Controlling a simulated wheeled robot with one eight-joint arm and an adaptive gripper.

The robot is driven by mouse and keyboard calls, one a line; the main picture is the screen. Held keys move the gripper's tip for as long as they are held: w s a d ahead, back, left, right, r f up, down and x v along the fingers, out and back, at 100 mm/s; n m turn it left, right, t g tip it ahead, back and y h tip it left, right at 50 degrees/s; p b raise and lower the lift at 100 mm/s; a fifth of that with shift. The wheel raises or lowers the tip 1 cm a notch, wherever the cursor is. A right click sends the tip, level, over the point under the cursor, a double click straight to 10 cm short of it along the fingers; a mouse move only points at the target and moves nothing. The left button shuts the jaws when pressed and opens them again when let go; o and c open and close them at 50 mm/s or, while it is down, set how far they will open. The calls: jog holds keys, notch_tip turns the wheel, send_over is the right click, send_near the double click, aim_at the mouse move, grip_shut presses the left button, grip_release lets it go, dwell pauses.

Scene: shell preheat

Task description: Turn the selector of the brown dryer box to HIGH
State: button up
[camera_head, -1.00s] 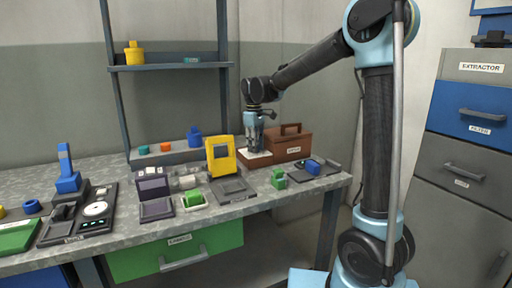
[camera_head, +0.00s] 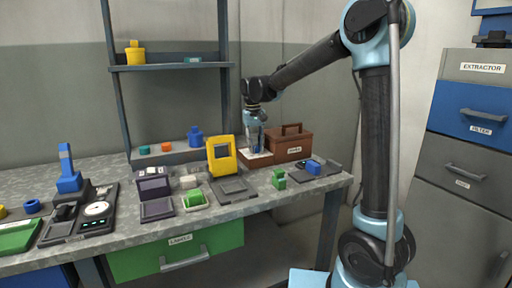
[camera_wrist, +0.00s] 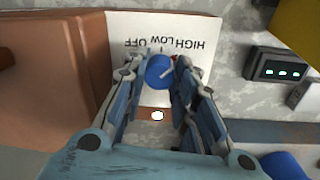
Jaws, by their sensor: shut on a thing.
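The brown dryer box (camera_head: 292,146) stands at the back right of the workbench, with a handle on top and a pale panel (camera_head: 258,159) on its left. In the wrist view the white panel (camera_wrist: 120,70) carries HIGH, LOW and OFF, upside down, with HIGH on the right. My gripper (camera_wrist: 162,80) is shut on the selector, one finger on each side. In the head view my gripper (camera_head: 255,150) reaches down onto the panel.
A yellow frame (camera_head: 221,155) stands just left of the panel. A shelf rack (camera_head: 170,67) rises behind on the left.

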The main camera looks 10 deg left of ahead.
aim_at(255, 147)
jog(key=shift+d, duration=0.1)
dwell(0.4)
jog(key=o, duration=1.1)
jog(key=r, duration=1.1)
jog(key=shift+s+a+r, duration=0.1)
jog(key=shift+a+r, duration=0.2)
jog(key=shift+r, duration=0.1)
